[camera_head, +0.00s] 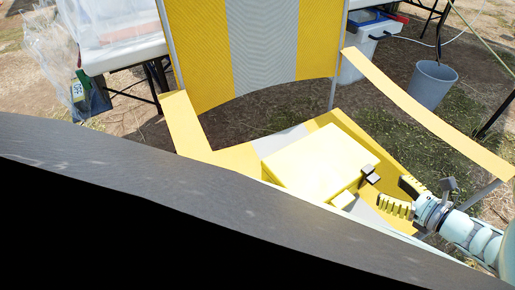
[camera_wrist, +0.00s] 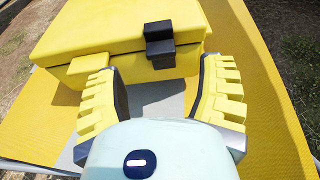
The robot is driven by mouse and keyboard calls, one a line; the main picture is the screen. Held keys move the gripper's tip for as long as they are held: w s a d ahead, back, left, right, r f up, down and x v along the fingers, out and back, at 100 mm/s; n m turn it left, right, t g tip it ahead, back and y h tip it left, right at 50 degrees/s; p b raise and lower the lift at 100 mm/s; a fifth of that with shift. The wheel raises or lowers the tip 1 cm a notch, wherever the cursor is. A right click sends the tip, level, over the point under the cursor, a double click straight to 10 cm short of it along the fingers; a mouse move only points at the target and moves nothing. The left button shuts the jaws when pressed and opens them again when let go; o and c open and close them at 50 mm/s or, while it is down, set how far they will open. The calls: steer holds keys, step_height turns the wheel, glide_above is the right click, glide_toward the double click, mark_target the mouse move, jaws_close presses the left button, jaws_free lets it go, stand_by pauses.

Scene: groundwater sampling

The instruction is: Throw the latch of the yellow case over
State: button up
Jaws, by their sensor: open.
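The yellow case (camera_head: 318,160) lies closed on the seat of a yellow and grey striped chair. It also fills the upper part of the wrist view (camera_wrist: 105,35). Its dark latch (camera_wrist: 159,42) sits on the front face across the lid seam, as an upper and a lower black block; it also shows in the head view (camera_head: 370,174). My gripper (camera_head: 405,198) is open and empty, at the case's front right in the head view. In the wrist view its yellow ribbed fingers (camera_wrist: 164,85) stand apart, either side of the latch and just short of it.
The chair has a tall striped back (camera_head: 262,45) and yellow armrests (camera_head: 430,110) on both sides. A grey bucket (camera_head: 432,84) stands on the grass at the back right. A white table (camera_head: 125,52) stands at the back left. A yellow block (camera_wrist: 88,64) juts from the case front, near the left finger.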

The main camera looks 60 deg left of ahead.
steer(key=v, duration=0.6)
steer(key=shift+d, duration=0.2)
